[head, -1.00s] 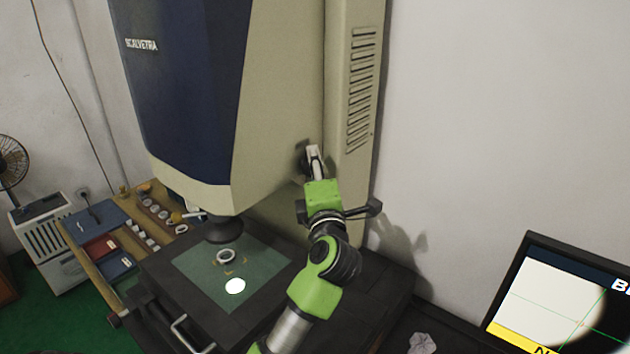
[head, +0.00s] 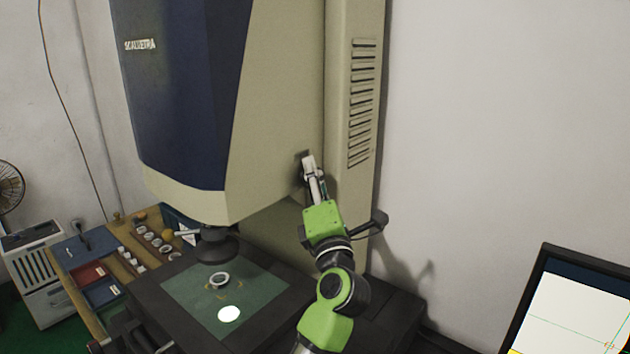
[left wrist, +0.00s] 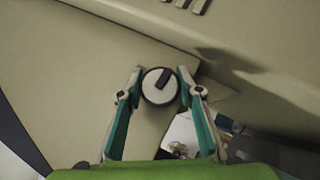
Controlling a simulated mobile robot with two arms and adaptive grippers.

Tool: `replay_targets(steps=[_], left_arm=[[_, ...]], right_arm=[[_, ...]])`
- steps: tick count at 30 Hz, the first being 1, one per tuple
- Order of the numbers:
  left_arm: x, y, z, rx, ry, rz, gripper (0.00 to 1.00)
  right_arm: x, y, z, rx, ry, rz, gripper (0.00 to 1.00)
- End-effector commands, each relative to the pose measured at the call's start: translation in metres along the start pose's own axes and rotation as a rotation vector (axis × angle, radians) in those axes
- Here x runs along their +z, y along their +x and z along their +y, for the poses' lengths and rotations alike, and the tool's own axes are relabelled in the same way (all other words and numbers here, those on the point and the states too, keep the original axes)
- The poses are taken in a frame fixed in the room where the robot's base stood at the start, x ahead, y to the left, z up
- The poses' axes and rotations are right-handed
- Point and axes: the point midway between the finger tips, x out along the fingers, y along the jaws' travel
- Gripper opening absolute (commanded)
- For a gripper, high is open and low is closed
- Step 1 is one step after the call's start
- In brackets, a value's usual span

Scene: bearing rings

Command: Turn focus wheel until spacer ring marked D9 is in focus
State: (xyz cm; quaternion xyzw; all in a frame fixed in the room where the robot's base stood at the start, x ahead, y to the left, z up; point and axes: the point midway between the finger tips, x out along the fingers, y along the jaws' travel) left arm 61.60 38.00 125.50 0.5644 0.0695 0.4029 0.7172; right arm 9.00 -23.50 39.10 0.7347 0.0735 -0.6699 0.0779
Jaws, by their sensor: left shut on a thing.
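The focus wheel (left wrist: 159,86) is a round knob with a pale face and a dark bar, on the beige side of the measuring machine (head: 275,120). My left gripper (head: 308,160) reaches up to it. In the left wrist view its fingers (left wrist: 160,90) are shut on the wheel, one on each side. A spacer ring (head: 219,280) lies on the green stage plate (head: 262,296) under the lens (head: 215,245), beside a bright light spot. Its marking is too small to read. The monitor (head: 578,310) at right shows a pale picture with green lines, partly cut off. My right gripper is not in view.
A wooden bench (head: 80,303) behind the stage at left holds several rings and blue and red trays. A white cabinet (head: 40,262) and a fan (head: 8,187) stand farther left. Bare wall is at right.

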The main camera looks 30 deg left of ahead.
Motion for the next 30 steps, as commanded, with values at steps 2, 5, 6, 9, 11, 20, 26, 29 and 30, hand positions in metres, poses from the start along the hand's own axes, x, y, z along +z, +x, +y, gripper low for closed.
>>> replay_targets(steps=[2, 5, 6, 9, 11, 20, 26, 29, 30], left_arm=[[-0.001, -0.001, -0.003, -0.007, 0.0, 0.003, 0.12], [-0.001, -0.001, -0.003, -0.007, 0.0, 0.003, 0.46], [-0.001, -0.001, -0.003, -0.007, 0.0, 0.003, 0.51], [-0.001, -0.001, -0.002, -0.005, 0.0, 0.002, 0.51], [-0.001, -0.001, -0.002, -0.004, 0.0, 0.002, 0.51], [0.0, -0.013, -0.002, -0.005, 0.0, 0.0, 0.51], [-0.001, -0.052, -0.003, -0.009, -0.002, 0.002, 0.51], [-0.001, -0.074, -0.003, -0.009, 0.0, 0.001, 0.51], [-0.001, -0.082, -0.003, -0.009, 0.0, 0.001, 0.51]], right_arm=[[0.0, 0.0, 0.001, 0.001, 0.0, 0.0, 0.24], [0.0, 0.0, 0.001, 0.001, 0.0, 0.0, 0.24], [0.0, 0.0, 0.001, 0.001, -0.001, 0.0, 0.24], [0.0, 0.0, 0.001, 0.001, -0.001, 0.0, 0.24], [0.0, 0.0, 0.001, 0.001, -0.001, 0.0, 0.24], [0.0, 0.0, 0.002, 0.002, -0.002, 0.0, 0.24], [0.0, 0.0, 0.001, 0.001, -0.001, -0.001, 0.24], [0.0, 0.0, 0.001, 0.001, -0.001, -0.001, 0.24], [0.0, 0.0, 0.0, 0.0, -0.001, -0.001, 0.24]])
